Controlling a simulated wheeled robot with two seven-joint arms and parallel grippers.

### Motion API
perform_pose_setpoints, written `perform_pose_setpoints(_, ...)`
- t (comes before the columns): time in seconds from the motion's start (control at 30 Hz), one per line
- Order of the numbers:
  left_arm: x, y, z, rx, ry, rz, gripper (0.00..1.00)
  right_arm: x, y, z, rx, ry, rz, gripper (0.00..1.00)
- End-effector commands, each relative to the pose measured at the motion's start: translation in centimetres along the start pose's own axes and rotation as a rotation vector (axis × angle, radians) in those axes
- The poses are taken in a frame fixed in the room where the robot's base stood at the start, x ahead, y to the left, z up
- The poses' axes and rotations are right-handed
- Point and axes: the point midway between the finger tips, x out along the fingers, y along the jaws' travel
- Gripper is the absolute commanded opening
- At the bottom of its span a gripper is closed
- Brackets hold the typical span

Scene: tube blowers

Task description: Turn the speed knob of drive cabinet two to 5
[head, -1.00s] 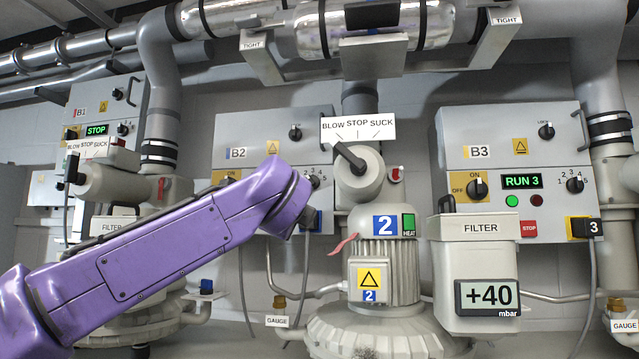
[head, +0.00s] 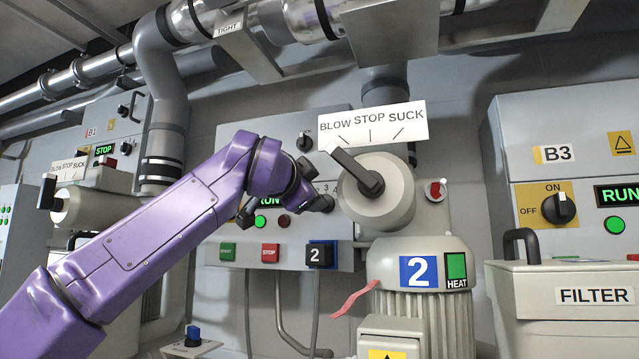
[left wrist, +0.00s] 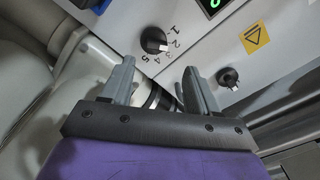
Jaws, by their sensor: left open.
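Drive cabinet two (head: 230,140), the grey B2 box, stands behind my purple left arm in the head view. Its speed knob (left wrist: 153,41) is black, with the numbers 1 to 5 beside it in the left wrist view; I cannot read its setting surely. In the head view the arm partly hides the knob area and the green RUN display. My left gripper (left wrist: 159,66) is open and empty, its grey fingers apart and pointing toward the panel, the knob beyond the tips. It also shows in front of the cabinet in the head view (head: 285,200). My right gripper is out of view.
A blower valve with a black handle (head: 358,172) and a BLOW STOP SUCK plate (head: 372,125) stands close right of the gripper. START and STOP buttons (head: 270,252) lie below. Another black selector (left wrist: 229,77) sits right of the knob in the wrist view.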

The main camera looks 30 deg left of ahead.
Motion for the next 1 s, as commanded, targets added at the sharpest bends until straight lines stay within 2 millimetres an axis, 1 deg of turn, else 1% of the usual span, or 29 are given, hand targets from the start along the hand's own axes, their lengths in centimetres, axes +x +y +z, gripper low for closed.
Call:
perform_pose_setpoints(0.03,1.3,-0.4,-0.4,0.001,-0.004,0.005,0.60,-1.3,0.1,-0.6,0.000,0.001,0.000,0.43)
perform_pose_setpoints(0.1,2.7,-0.3,-0.3,0.001,-0.003,0.005,0.60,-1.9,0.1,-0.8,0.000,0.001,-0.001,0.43)
perform_pose_setpoints(0.2,4.1,-0.2,-0.3,0.003,-0.002,0.003,0.60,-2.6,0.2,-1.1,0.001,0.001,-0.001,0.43)
perform_pose_setpoints(0.33,5.0,0.0,-0.1,0.002,0.000,0.002,0.60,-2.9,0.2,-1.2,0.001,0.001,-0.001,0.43)
perform_pose_setpoints(0.57,5.1,0.2,-0.1,0.003,0.001,0.002,0.60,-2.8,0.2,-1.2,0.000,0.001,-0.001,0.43)
perform_pose_setpoints(0.67,5.1,0.2,-0.1,0.003,0.001,0.002,0.31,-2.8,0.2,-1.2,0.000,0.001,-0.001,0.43)
perform_pose_setpoints(0.7,5.1,0.2,-0.1,0.003,0.001,0.002,0.18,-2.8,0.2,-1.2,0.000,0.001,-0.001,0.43)
perform_pose_setpoints(0.73,5.1,0.2,-0.1,0.003,0.001,0.002,0.08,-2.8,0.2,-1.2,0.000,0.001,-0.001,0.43)
perform_pose_setpoints(0.77,5.1,0.2,-0.1,0.003,0.001,0.002,0.04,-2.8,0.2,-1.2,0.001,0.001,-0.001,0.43)
perform_pose_setpoints(1.0,5.1,0.2,-0.1,0.012,0.001,0.001,0.04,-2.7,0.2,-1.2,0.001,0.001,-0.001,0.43)
